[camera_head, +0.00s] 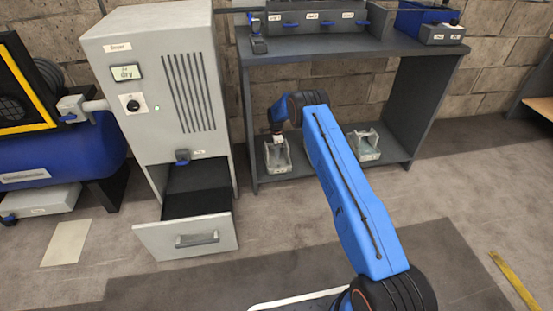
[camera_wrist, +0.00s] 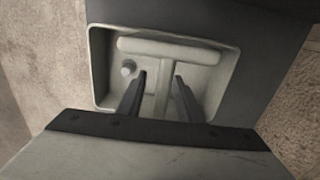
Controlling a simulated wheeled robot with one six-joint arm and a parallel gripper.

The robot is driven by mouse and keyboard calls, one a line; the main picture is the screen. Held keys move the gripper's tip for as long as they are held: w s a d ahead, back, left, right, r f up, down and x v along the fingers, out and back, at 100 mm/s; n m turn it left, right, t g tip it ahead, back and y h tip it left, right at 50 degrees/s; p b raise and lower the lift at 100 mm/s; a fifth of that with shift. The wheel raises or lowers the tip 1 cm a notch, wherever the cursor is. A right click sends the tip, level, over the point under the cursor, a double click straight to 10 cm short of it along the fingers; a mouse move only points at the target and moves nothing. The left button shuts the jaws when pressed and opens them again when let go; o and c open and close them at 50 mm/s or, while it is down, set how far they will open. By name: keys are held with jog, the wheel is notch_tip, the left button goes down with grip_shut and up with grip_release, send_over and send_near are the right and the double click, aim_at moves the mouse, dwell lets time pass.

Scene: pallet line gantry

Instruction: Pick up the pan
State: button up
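A pale grey pan (camera_head: 270,165) sits on the lower shelf of the dark bench, near its left end. In the wrist view the pan (camera_wrist: 226,75) is a shallow tray with a raised rim, a T-shaped handle (camera_wrist: 170,48) and a small round knob (camera_wrist: 128,68). My gripper (camera_wrist: 160,82) is over the pan with its two dark fingers apart, one on each side of the handle's stem. I see no contact with the stem. In the head view my gripper (camera_head: 277,141) is at the pan's top, and its fingertips are too small to make out.
A second similar pan (camera_head: 366,149) stands farther right on the lower shelf (camera_head: 325,160). The bench top (camera_head: 345,68) is above my wrist and holds grey and blue units. Left of the bench, a dryer cabinet (camera_head: 115,45) has its bottom drawer (camera_head: 187,240) pulled out. A blue compressor (camera_head: 70,155) stands far left.

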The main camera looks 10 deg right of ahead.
jog(key=shift+c, duration=0.4)
jog(key=shift+r, duration=0.1)
grip_shut()
